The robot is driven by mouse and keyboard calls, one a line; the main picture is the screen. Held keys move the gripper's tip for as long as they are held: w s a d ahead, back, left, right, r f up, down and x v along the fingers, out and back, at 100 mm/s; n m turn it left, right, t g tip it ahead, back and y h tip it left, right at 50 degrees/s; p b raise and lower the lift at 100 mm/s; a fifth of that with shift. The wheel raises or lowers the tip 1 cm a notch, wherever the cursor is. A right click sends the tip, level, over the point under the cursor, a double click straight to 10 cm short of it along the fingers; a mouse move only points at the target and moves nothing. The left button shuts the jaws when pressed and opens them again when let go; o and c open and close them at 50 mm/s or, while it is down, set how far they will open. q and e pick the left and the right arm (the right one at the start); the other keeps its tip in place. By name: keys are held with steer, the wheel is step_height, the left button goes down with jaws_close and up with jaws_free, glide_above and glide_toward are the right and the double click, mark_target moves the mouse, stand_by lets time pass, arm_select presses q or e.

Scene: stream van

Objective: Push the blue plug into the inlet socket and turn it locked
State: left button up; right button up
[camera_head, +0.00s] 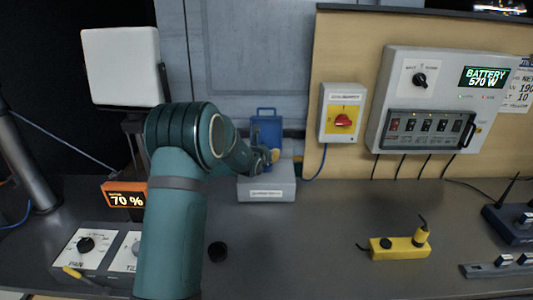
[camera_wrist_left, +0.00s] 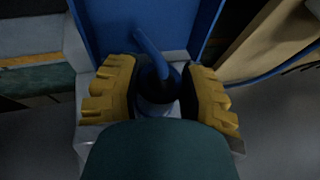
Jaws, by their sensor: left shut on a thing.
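The inlet is a grey box (camera_head: 266,188) on the counter against the back wall, with a raised blue lid or panel (camera_head: 266,122) behind it. My left gripper (camera_head: 266,157) reaches in from the left over the box. In the left wrist view my yellow fingers (camera_wrist_left: 163,95) are shut on the blue plug (camera_wrist_left: 158,82), which is dark and shaded. A blue bar or cable (camera_wrist_left: 147,48) runs from it up and left. The socket mouth is hidden, so I cannot tell how deep the plug sits or how it is turned. My right gripper is not in view.
A yellow device (camera_head: 400,247) lies on the counter. Pan and tilt knobs (camera_head: 86,243) are at the left.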

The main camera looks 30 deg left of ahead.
arm_select(q)
steer(key=shift+s+d+f+n+y, duration=0.1)
steer(key=shift+d+f+n+y, duration=0.15)
steer(key=shift+f, duration=0.25)
steer(key=shift+r+n+y, duration=0.25)
steer(key=shift+r+y, duration=0.05)
steer(key=shift+y, duration=0.05)
steer(key=shift+a+f+n+g+y, duration=0.1)
steer(key=shift+f+n+g+y, duration=0.2)
steer(key=shift+g, duration=0.1)
steer(key=shift+r+y, duration=0.3)
steer(key=shift+r, duration=0.05)
steer(key=shift+a+f+n, duration=0.1)
steer(key=shift+f+n, duration=0.1)
steer(key=shift+n, duration=0.2)
steer(key=shift+r+n+g+y, duration=0.3)
steer(key=shift+n+y, duration=0.1)
steer(key=shift+y, duration=0.1)
